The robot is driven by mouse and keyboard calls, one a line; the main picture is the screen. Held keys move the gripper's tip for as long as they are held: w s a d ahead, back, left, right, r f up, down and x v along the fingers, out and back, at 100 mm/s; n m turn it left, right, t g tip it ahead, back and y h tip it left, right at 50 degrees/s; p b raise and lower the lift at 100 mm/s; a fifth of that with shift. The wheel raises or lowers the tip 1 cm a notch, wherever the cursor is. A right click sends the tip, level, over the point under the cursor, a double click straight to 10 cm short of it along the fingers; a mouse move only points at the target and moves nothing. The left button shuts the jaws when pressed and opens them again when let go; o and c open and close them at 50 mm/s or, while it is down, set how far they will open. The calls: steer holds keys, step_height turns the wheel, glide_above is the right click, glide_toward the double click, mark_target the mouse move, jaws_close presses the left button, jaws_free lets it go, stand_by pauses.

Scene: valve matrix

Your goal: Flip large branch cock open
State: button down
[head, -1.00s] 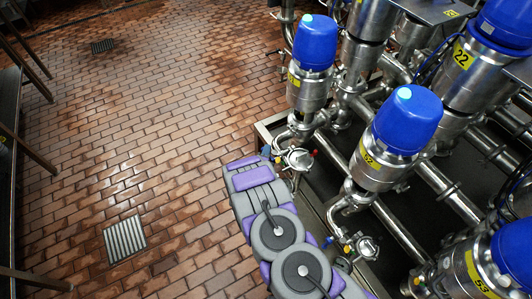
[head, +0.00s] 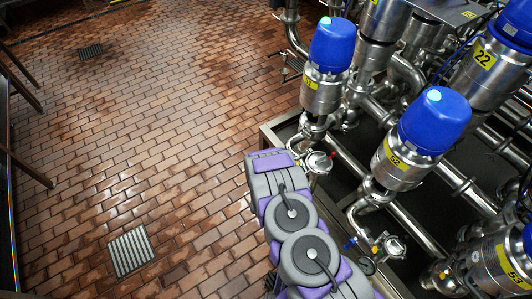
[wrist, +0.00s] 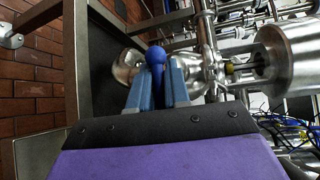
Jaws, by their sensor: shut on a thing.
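In the wrist view, the two blue-grey fingers of my gripper (wrist: 156,88) are closed around a dark blue, round-topped cock handle (wrist: 156,58). The handle stands between the fingers in front of steel pipework, and its lower part is hidden by my gripper. My fingertips and the blue handle are hidden there behind my arm.
A second blue-capped valve, labelled 52 (head: 396,165), stands to the right, with a lower branch fitting (head: 394,246) bearing coloured knobs. A steel frame edge (head: 345,222) runs beside my arm. The brick floor (head: 150,130) on the left is clear, with drain grates (head: 131,251).

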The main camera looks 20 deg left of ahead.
steer(key=shift+a+y, duration=0.1)
steer(key=shift+y, duration=0.3)
steer(key=c, duration=1.5)
jaws_free()
steer(key=shift+a+r, duration=0.1)
steer(key=o, duration=0.3)
steer(key=shift+a, duration=0.45)
steer(key=shift+s+d, duration=0.1)
steer(key=shift+d, duration=0.15)
steer(key=shift+s+d, duration=0.2)
steer(key=shift+s, duration=0.05)
steer(key=s+r+p, duration=0.1)
steer(key=s+p, duration=0.1)
steer(key=s, duration=1.4)
steer(key=shift+s+d+r, duration=0.25)
steer(key=shift+d+r, duration=0.1)
steer(key=shift+d, duration=0.05)
steer(key=shift+d, duration=0.15)
